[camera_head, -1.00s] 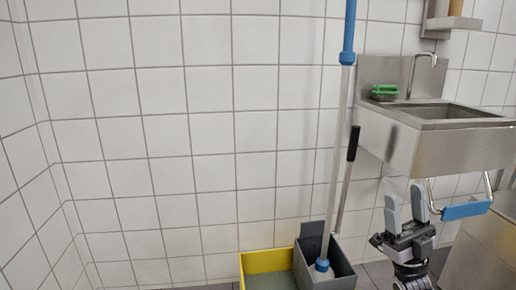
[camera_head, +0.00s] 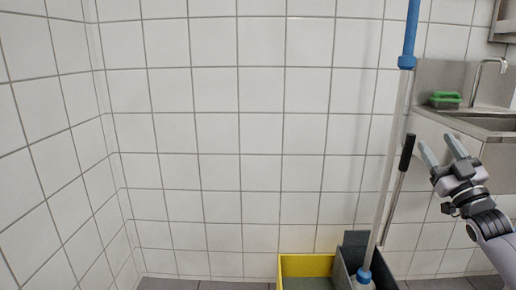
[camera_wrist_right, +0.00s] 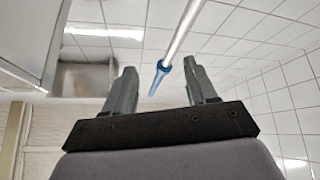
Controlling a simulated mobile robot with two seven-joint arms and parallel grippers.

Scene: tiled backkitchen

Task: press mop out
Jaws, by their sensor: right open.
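The mop stands upright and slightly tilted, with a grey pole (camera_head: 392,140) and a blue upper handle (camera_head: 410,35). Its blue lower joint (camera_head: 365,276) is inside the grey wringer box (camera_head: 345,262). A lever with a black grip (camera_head: 407,152) rises beside the pole on its right. My right gripper (camera_head: 442,148) is open and empty, to the right of the black grip and apart from it in the picture. In the right wrist view the open fingers (camera_wrist_right: 162,90) show, with the mop pole (camera_wrist_right: 182,30) beyond them. My left gripper is not in view.
A yellow bucket (camera_head: 305,265) stands left of the wringer. A steel sink (camera_head: 455,135) with a green sponge or brush (camera_head: 446,98) and a tap (camera_head: 488,68) is on the right, behind my right arm. The tiled wall (camera_head: 230,130) is close behind; the left is free.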

